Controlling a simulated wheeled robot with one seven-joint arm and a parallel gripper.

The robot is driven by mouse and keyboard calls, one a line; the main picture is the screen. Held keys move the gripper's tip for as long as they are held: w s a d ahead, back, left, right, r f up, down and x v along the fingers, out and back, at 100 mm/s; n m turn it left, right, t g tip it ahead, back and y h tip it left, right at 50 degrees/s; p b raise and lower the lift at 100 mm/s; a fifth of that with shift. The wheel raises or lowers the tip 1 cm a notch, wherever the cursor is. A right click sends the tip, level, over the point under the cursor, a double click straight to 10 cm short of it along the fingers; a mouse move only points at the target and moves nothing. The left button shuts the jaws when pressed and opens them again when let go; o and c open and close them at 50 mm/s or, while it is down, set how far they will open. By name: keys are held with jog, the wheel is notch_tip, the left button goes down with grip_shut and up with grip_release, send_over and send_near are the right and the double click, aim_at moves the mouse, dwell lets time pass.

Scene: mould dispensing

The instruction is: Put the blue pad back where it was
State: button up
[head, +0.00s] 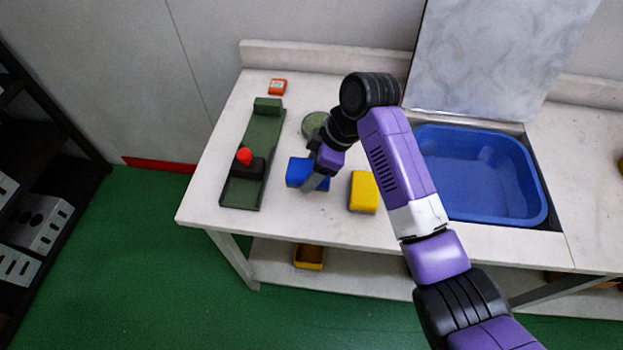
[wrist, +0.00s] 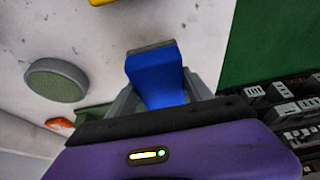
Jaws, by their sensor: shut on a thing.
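The blue pad (head: 296,171) is a small blue block over the worktop, left of the yellow block, in the head view. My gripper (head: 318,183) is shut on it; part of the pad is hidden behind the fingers. In the wrist view the blue pad (wrist: 155,78) stands out between my two grey fingers (wrist: 160,100), with a grey layer along its far edge. I cannot tell whether the pad touches the worktop.
A yellow block (head: 363,192) lies right of the pad. A green tray (head: 240,193) with a red-knobbed dark piece (head: 244,158) is left. A round green disc (head: 314,124) and an orange item (head: 277,87) are behind. A blue basin (head: 480,216) is right.

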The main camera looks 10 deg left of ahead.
jog(key=shift+f, duration=2.3)
jog(key=shift+f, duration=0.1)
jog(key=o, duration=1.5)
jog(key=shift+c, duration=0.2)
jog(key=b+v, duration=0.1)
jog(key=v, duration=1.1)
